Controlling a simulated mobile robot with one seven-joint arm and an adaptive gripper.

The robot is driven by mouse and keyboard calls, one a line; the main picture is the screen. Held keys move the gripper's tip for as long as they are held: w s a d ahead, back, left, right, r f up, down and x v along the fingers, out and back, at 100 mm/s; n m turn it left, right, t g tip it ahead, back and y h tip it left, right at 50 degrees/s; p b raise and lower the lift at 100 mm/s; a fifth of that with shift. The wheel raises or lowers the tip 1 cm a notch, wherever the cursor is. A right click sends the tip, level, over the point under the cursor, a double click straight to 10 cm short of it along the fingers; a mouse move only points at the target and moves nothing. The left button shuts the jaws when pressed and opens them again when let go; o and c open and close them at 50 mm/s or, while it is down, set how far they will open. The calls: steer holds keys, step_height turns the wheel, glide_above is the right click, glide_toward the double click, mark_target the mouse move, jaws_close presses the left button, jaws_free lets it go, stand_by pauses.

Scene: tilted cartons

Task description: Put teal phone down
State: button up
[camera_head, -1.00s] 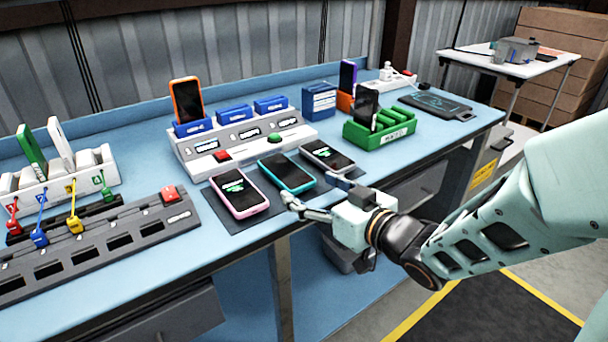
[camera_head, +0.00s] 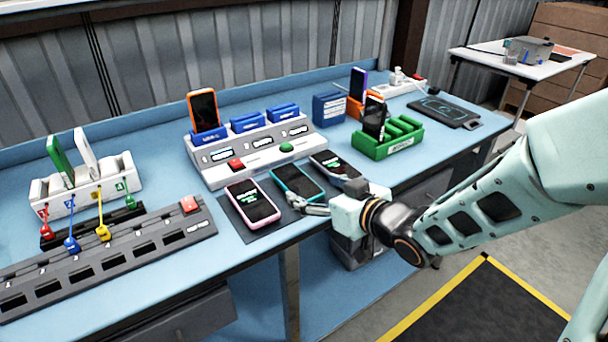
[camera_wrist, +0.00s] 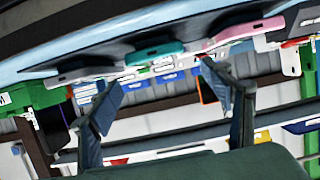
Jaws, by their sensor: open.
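The teal phone (camera_head: 298,183) lies flat, screen up, on a dark mat (camera_head: 238,222) near the bench's front edge. A pink phone (camera_head: 252,203) lies to its left and a pale-framed phone (camera_head: 333,165) to its right. My gripper (camera_head: 331,198) is open and empty at the front edge of the mat, low beside the teal phone's near end. I cannot tell whether a finger touches it. In the wrist view, the teal phone (camera_wrist: 154,52) shows edge-on beyond the spread fingers (camera_wrist: 163,98), with the pink phone (camera_wrist: 243,31) to its right.
A white console (camera_head: 255,155) with an orange phone (camera_head: 203,108) stands behind the mat. A green rack (camera_head: 390,146) holding a dark phone is at the right. A grey slotted strip (camera_head: 110,258) and a white rack (camera_head: 78,197) fill the left. Bare bench shows between them.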

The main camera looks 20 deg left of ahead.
mark_target(296, 181)
steer(key=shift+b+x, duration=0.85)
steer(key=shift+x, duration=2.35)
steer(key=shift+c, duration=0.6)
steer(key=c, duration=1.3)
steer(key=shift+c, duration=0.7)
steer(key=shift+r, duration=0.1)
